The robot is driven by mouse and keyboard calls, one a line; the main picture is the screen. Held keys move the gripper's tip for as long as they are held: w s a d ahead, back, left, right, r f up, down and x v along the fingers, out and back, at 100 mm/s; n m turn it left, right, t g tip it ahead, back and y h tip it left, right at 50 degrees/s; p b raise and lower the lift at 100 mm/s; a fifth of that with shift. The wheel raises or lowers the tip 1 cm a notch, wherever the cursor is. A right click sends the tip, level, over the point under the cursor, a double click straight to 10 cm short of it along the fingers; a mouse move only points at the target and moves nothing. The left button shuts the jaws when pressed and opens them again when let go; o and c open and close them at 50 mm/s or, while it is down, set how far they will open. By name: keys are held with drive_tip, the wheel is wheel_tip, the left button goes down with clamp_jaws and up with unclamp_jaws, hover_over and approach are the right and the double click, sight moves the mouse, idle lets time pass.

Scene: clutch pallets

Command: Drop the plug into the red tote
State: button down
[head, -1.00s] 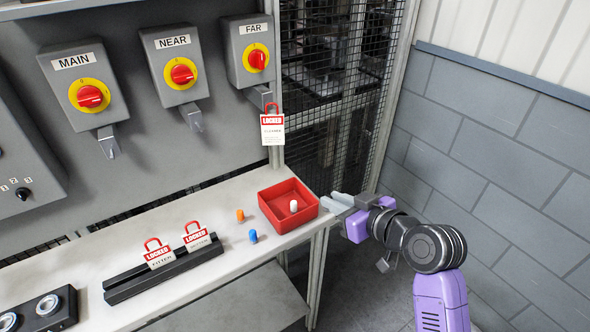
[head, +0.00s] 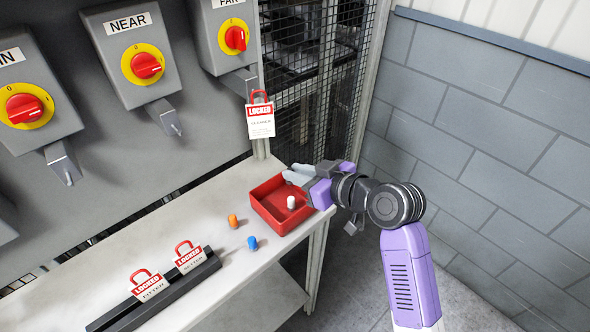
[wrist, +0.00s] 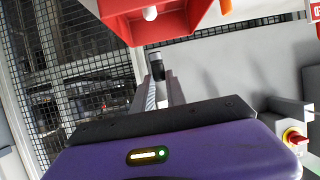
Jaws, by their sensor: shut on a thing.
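The red tote (head: 262,212) sits at the right end of the bench, with a white plug (head: 292,203) inside it. My gripper (head: 294,174) is at the tote's far right side, its fingers reaching by the rim. In the wrist view my gripper (wrist: 160,88) is shut on a small dark plug with a pale end (wrist: 157,66). The red tote (wrist: 172,22) and white plug (wrist: 150,13) show just beyond it there. The held plug cannot be made out in the head view. An orange plug (head: 233,221) and a blue plug (head: 252,243) stand on the bench left of the tote.
A black rack (head: 205,272) on the bench holds two red LOCKED tags (head: 150,287). Another LOCKED tag (head: 260,120) hangs from the far switch box. Switch boxes with red knobs line the panel behind. A wire mesh fence (head: 318,70) stands behind the tote.

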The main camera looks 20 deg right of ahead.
drive_tip(key=shift+f+b, duration=1.7)
drive_tip(key=shift+f, duration=0.7)
drive_tip(key=c, duration=1.3)
unclamp_jaws()
drive_tip(key=v, duration=0.8)
drive_tip(key=shift+b, duration=0.4)
